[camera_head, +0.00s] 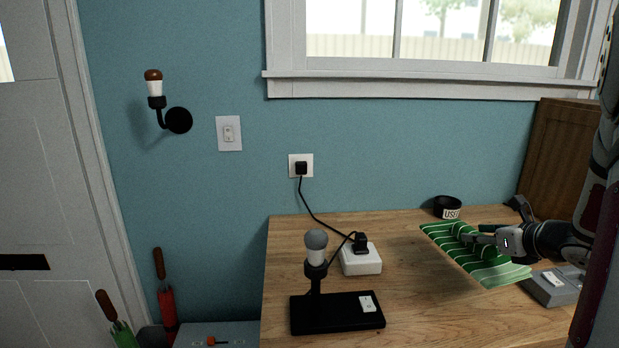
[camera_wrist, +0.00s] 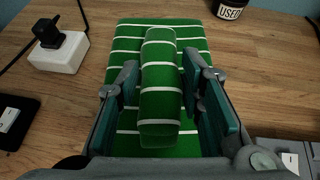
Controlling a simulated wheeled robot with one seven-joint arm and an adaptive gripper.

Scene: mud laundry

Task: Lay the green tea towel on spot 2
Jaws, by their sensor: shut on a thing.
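The green tea towel (camera_head: 488,268) with white stripes is above or on the right part of the wooden worktop; I cannot tell whether its lower side touches the wood. My gripper (camera_head: 478,238) reaches in from the right and is shut on the towel. In the wrist view my gripper (camera_wrist: 158,82) pinches a raised fold of the towel (camera_wrist: 158,110) between its two fingers, with the rest spread flat beneath and beyond. No mark that I can read as spot 2 shows in either view.
On the worktop (camera_head: 410,300) stand a black lamp base (camera_head: 337,313), a white socket block (camera_head: 360,260) with a plug and cable, a black "USED" tub (camera_head: 447,207) and a grey box (camera_head: 553,288) by the towel's right end. Bare wood lies between lamp and towel.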

